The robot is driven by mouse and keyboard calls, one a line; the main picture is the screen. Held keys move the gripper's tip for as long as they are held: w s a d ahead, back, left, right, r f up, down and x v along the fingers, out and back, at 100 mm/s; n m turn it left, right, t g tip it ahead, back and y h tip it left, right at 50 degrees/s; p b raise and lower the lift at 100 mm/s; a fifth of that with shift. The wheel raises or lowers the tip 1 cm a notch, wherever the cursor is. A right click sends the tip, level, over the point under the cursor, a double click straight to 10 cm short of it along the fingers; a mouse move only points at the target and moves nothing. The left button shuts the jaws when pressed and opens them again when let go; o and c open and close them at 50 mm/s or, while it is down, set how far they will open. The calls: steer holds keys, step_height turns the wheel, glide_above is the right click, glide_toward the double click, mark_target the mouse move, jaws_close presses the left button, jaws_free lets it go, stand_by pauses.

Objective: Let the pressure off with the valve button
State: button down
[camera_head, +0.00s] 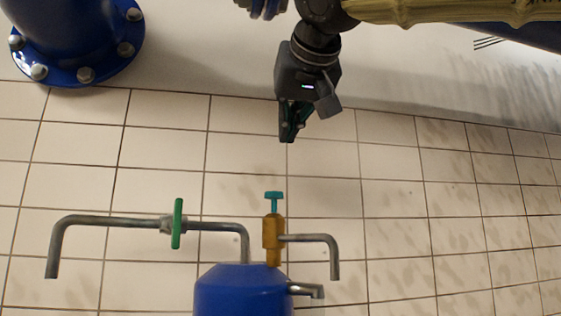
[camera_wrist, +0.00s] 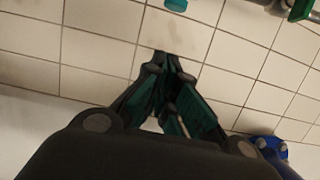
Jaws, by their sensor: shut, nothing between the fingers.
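The valve button (camera_head: 274,197) is a small teal knob on top of a brass valve body (camera_head: 273,232), which stands upright on a blue tank (camera_head: 243,291). In the wrist view, a teal piece at the top edge (camera_wrist: 176,4) looks like the same button, partly cut off. My gripper (camera_head: 287,138) is shut and empty. In the head view it points down, above and slightly right of the button, with a clear gap between them. Its fingers also show in the wrist view (camera_wrist: 163,60), with the tips together.
A grey pipe with a green handle (camera_head: 177,223) runs left from the tank. A short bent outlet pipe (camera_head: 320,239) leaves the brass valve to the right. A blue flanged pipe (camera_head: 75,40) stands at the upper left. White tiles (camera_head: 400,200) fill the background.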

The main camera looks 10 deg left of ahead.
steer(key=w, duration=0.1)
steer(key=p, duration=0.3)
glide_above(274, 202)
steer(key=shift+s+d+f, duration=0.2)
steer(key=shift+d+f, duration=0.05)
steer(key=shift+f, duration=0.35)
steer(key=shift+s+d+f, duration=0.15)
steer(key=shift+d+f, duration=0.05)
steer(key=shift+f, duration=0.35)
steer(key=shift+w+a+f, duration=0.1)
steer(key=shift+f, duration=0.2)
step_height(274, 202, down, 2)
steer(key=shift+a, duration=0.1)
steer(key=shift+f, duration=0.8)
